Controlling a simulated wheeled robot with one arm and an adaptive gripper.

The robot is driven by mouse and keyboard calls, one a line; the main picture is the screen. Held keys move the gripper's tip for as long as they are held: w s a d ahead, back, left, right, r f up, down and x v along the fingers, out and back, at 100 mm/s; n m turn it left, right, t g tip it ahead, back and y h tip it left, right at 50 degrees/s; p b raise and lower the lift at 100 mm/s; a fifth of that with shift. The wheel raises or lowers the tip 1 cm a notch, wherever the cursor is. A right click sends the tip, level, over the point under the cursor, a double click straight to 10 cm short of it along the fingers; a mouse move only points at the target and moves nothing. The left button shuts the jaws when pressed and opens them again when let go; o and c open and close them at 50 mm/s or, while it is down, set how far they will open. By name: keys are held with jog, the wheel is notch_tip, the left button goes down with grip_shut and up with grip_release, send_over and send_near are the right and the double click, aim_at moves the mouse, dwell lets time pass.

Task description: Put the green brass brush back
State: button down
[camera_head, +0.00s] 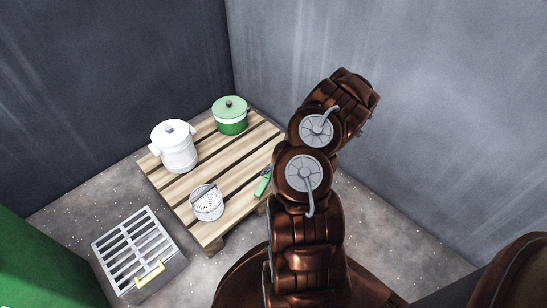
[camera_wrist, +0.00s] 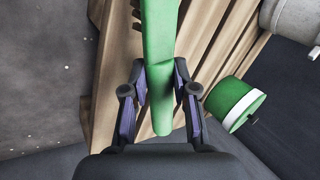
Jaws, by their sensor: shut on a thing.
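The green brush (camera_head: 263,184) shows in the head view just left of my arm, over the right edge of the wooden pallet (camera_head: 238,172). Its green handle (camera_wrist: 159,45) runs down the middle of the wrist view. My gripper (camera_wrist: 161,80) is shut on this handle, one finger on each side. The handle's lower end sticks out below the fingers toward the wrist. In the head view my arm hides the gripper. I cannot tell whether the brush touches the pallet.
A white lidded pot (camera_head: 174,150), a green lidded pot (camera_head: 230,117) and a white perforated piece (camera_head: 207,205) stand on the pallet. A grated box (camera_head: 132,243) with a yellow handle (camera_head: 150,274) sits on the floor at left. Grey walls close in behind and right.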

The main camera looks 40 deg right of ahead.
jog(key=shift+w+d+f, duration=0.1)
jog(key=shift+d, duration=0.3)
jog(key=shift+w+d, duration=1)
jog(key=shift+d, duration=0.25)
jog(key=shift+w+d+f+b, duration=0.15)
jog(key=shift+w+d+f, duration=0.05)
jog(key=shift+w+d, duration=0.9)
jog(key=shift+w+d+f+b, duration=0.15)
jog(key=shift+w+d, duration=0.7)
jog(key=shift+d, duration=0.55)
jog(key=shift+w+d+f+b, duration=0.15)
jog(key=shift+w+d+f, duration=0.05)
jog(key=shift+w+d, duration=0.9)
jog(key=shift+s+d+f+b, duration=0.1)
jog(key=shift+f+b, duration=0.65)
jog(key=shift+f, duration=0.95)
jog(key=shift+f, duration=0.15)
jog(key=c, duration=0.9)
grip_release()
